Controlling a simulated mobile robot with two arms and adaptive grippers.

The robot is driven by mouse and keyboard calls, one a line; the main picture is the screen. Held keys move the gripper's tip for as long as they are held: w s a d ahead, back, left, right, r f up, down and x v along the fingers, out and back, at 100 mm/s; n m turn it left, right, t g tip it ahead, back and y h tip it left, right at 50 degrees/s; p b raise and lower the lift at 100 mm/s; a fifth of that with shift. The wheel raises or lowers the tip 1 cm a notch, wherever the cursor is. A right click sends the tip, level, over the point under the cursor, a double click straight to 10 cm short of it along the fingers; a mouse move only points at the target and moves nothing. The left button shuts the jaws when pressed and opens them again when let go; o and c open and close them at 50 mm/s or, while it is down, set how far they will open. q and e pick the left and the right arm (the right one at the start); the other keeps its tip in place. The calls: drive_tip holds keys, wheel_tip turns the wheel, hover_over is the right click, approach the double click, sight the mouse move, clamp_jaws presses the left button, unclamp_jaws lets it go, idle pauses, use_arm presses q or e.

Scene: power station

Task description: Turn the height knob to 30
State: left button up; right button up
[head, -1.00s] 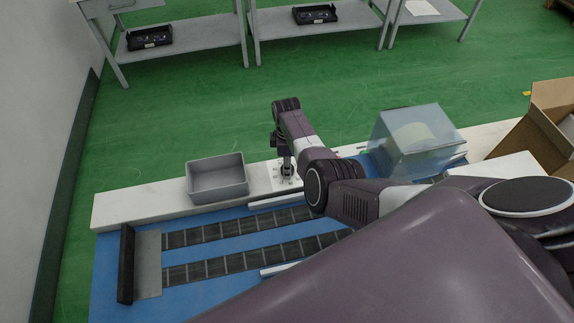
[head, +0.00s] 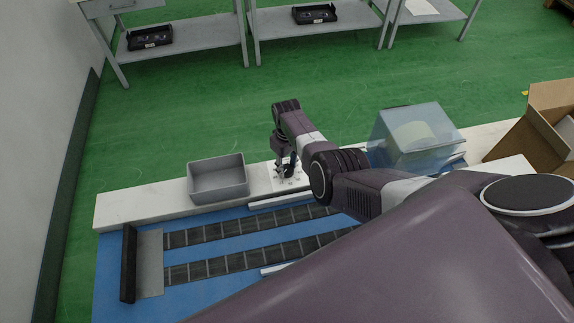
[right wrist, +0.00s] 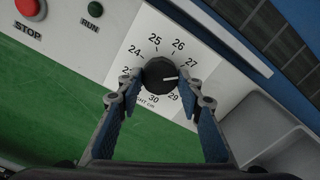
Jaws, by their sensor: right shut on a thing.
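The height knob (right wrist: 158,74) is round and black, on a white dial plate (right wrist: 205,50) printed with numbers from the low twenties to 30. Its white pointer faces right in the right wrist view, toward a spot between 27 and 29 that a finger hides. My right gripper (right wrist: 159,79) is shut on the knob, one finger at each side. In the head view, my right gripper (head: 286,168) reaches down onto the dial plate (head: 273,184) and hides most of the knob. My left gripper is not in view.
Red STOP (right wrist: 28,8) and green RUN (right wrist: 95,9) buttons sit on the same panel. A grey bin (head: 218,180) stands left of the dial, and a clear bluish cover (head: 410,140) stands to the right. The conveyor (head: 235,238) runs in front.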

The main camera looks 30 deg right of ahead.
sight(288, 168)
drive_tip(key=m, duration=0.5)
drive_tip(key=shift+d+m, duration=0.1)
drive_tip(key=shift+m, duration=0.2)
drive_tip(key=m, duration=1.6)
drive_tip(key=shift+r, duration=0.1)
drive_tip(key=shift+m, duration=0.4)
drive_tip(key=o, duration=1.1)
drive_tip(key=shift+r, duration=5.95)
